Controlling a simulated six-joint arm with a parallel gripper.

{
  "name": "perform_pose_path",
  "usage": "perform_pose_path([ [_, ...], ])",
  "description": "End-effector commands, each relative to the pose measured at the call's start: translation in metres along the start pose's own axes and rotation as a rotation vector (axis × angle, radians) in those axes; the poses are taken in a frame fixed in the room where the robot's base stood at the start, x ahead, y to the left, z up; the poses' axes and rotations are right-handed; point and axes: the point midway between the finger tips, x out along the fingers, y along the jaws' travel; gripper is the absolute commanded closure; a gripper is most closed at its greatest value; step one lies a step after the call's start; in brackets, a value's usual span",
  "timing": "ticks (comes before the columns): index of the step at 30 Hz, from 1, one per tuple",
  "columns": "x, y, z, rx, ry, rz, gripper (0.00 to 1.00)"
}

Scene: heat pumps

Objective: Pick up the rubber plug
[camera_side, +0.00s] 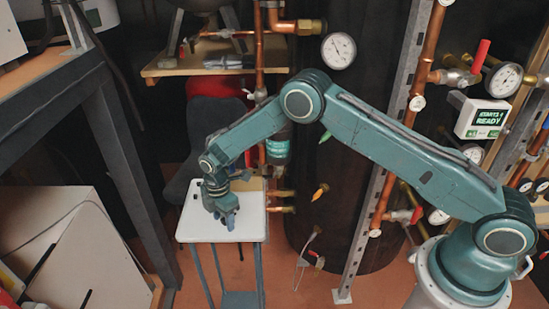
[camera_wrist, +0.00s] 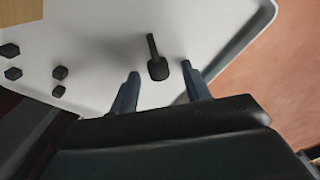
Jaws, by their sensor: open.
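A dark piece with a thin stem and a thicker blunt end, which looks like the rubber plug (camera_wrist: 158,69), lies on the white table top (camera_wrist: 225,30) in the wrist view. My gripper (camera_wrist: 160,70) is open, its two blue fingers apart on either side of the plug's thick end. I cannot tell whether the fingers touch it or how high they are above the table. In the side view my gripper (camera_side: 228,218) points down over the small white table (camera_side: 195,230); the plug cannot be made out there.
Several small dark blocks (camera_wrist: 60,72) lie on the table left of the gripper in the wrist view. A tan piece (camera_wrist: 18,12) is at the top left corner. Copper pipes (camera_side: 260,70) and a dark tank (camera_side: 340,180) stand behind and beside the table.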

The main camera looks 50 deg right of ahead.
Motion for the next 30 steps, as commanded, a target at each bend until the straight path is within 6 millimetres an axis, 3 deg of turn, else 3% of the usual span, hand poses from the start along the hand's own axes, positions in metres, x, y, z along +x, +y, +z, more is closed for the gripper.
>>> perform_pose_path([
  [6, -0.0003, 0.0, 0.0, 0.0, 0.0, 0.0, 0.53],
  [12, -0.0004, 0.0, 0.0, 0.0, 0.0, 0.0, 0.92],
  [14, -0.0003, 0.0, 0.0, 0.0, 0.0, 0.0, 1.0],
  [30, -0.007, 0.0004, -0.0002, 0.0, 0.0, 0.001, 1.0],
])
